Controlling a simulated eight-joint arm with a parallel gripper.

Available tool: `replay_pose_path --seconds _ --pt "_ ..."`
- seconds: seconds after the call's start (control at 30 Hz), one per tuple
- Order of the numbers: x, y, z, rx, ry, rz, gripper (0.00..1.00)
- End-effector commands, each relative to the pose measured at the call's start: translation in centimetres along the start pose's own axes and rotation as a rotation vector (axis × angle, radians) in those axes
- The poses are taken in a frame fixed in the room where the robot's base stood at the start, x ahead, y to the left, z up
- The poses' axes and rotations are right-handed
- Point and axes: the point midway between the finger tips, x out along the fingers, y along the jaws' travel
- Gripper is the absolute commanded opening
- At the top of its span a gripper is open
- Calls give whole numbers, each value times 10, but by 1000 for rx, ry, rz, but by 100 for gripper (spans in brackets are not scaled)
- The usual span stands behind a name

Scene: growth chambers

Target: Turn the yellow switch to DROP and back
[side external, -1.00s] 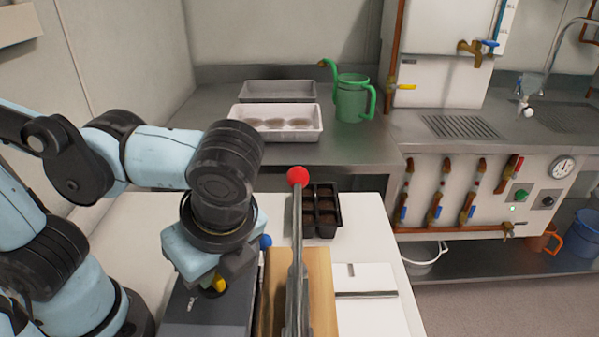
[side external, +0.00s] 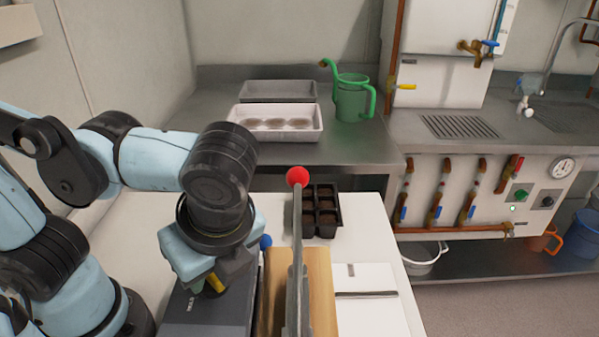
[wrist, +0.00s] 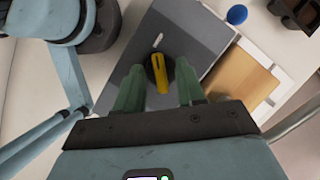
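The yellow switch (wrist: 160,74) is a bar handle on a round black base, on top of a dark grey box (wrist: 190,28). In the wrist view the bar stands nearly upright in the picture, leaning slightly. A white mark shows on the box just above it. My gripper (wrist: 159,85) has its two green fingers on either side of the switch, with gaps between them and the bar. In the side view my gripper (side external: 215,285) is low over the box (side external: 205,318), with a bit of the yellow switch (side external: 216,283) visible. I cannot read a DROP label.
A lever with a red ball (side external: 297,177) stands right of the box, before a wooden board (side external: 320,290). A blue knob (side external: 265,241) is close to my gripper. A black seedling tray (side external: 328,224) and white panel (side external: 375,305) lie further right.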

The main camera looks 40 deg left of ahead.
Motion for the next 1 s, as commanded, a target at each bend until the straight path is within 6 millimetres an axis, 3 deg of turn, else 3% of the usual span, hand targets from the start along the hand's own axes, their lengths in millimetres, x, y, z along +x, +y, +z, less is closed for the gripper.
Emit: replay_pose_path --seconds 0.27,0.8,1.0 --pt "-8 0 0 0 0 0 39" --pt "-100 0 0 1 0 0 39" --pt "-118 0 0 0 0 0 39"
